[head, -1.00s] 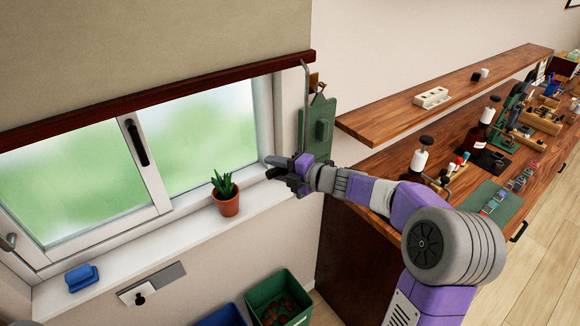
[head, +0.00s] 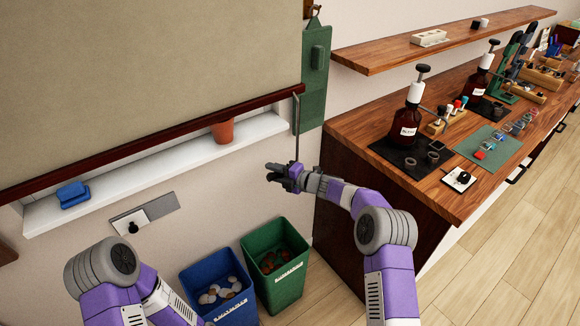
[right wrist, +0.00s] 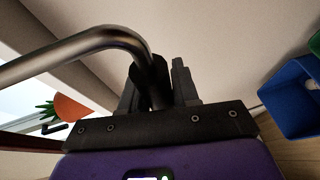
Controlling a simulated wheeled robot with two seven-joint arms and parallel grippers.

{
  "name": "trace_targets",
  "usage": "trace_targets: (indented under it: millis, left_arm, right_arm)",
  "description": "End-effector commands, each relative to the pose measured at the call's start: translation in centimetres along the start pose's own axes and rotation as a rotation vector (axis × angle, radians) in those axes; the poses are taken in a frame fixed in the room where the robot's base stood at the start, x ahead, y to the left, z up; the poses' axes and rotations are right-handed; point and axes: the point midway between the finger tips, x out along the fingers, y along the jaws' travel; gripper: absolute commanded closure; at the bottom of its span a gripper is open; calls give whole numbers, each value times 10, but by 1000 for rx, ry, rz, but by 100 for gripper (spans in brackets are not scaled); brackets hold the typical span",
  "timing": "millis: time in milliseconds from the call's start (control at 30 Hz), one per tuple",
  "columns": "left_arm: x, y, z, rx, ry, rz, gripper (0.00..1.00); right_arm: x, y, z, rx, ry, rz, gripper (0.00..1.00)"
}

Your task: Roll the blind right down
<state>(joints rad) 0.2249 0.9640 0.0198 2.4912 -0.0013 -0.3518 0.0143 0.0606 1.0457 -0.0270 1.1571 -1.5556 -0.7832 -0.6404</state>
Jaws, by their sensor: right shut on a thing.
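The beige blind (head: 150,70) covers nearly all of the window in the head view. Its dark red bottom bar (head: 150,142) crosses just above the white sill, in front of the plant, so only the orange pot (head: 223,132) shows below it. A grey metal rod (head: 296,125) hangs from the bar's right end. My right gripper (head: 272,172) is shut on this rod near its lower end. In the right wrist view the bent rod (right wrist: 75,52) runs between the fingers (right wrist: 158,90). My left arm shows at the lower left; its gripper is out of frame.
A blue object (head: 73,193) lies on the sill (head: 155,168). A wall plate with a black knob (head: 131,226) is below. A blue bin (head: 215,268) and a green bin (head: 300,285) stand under my right gripper. A wooden bench (head: 350,125) is to the right.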

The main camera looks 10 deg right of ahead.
Motion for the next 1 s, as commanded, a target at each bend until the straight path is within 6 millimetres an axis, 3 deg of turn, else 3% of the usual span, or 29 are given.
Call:
trace_targets:
  millis: [33,100,400,600,967,1000]
  left_arm:
    - [10,-4,-1,0,1,0,100]
    - [18,-7,-1,0,1,0,100]
    - [43,-16,-2,0,1,0,100]
    - [48,-18,-2,0,1,0,100]
    - [48,-18,-2,0,0,0,100]
    - [48,-18,-2,0,0,0,100]
  right_arm:
    - [9,-25,0,1,11,-10,100]
    - [17,-42,1,2,17,-11,100]
    - [31,-94,5,2,23,-10,100]
    - [33,-105,7,2,21,-9,100]
    - [33,-105,7,1,20,-8,100]
    - [33,-105,7,1,20,-8,68]
